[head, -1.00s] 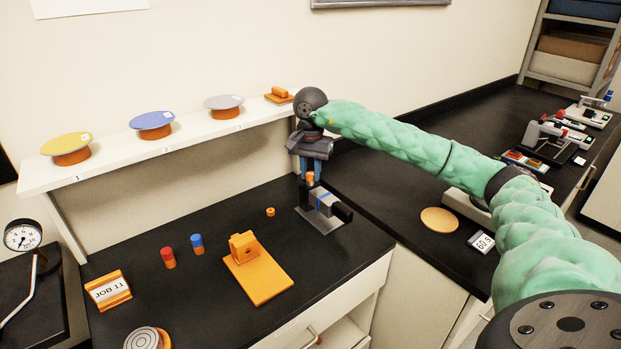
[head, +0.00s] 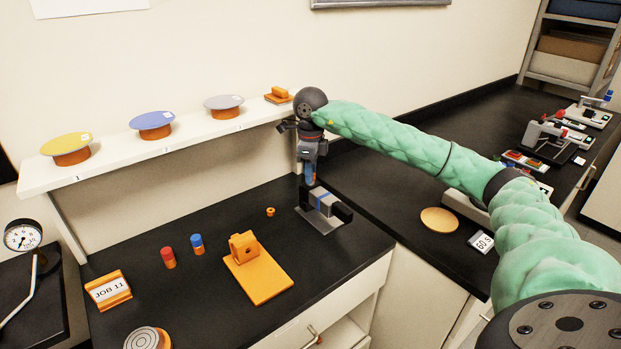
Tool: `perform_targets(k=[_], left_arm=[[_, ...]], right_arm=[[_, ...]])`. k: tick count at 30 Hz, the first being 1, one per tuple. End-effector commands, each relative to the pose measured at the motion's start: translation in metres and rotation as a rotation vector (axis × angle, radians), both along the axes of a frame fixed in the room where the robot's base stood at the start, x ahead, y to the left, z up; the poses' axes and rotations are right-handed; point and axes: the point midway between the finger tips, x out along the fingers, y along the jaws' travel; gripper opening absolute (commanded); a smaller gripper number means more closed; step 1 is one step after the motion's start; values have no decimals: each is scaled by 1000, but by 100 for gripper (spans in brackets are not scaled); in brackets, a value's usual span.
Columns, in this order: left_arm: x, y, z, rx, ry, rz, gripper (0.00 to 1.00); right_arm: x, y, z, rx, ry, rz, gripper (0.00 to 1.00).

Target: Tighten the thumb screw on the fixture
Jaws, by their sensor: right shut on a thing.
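The fixture (head: 341,212) is a grey plate with black blocks and a blue strip between them, standing near the right end of the black bench. My right gripper (head: 309,181) points straight down over the left, rear end of the fixture. Its blue-tipped fingers are seen edge-on, one in front of the other. They are shut on the orange thumb screw at the fixture's top, which the fingers and wrist hide now. My left gripper is not in view.
An orange bracket (head: 264,277), a small orange ring (head: 270,212), and red (head: 168,257) and blue (head: 197,244) pegs stand left of the fixture. A white shelf (head: 105,169) with coloured discs runs behind. A tan disc (head: 439,221) lies on the right-hand bench.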

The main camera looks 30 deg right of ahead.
Motion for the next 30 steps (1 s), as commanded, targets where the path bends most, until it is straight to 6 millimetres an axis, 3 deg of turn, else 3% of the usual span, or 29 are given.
perform_targets(k=[15,21,22,23,30], left_arm=[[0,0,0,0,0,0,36],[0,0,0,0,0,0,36],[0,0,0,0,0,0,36],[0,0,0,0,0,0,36],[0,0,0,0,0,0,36]], right_arm=[[1,-1,1,1,-3,-686,0],[1,-1,1,1,-3,-754,0],[1,-1,1,1,-3,-754,28],[1,-1,1,1,-3,-753,34],[0,-1,1,0,-1,-751,37]])
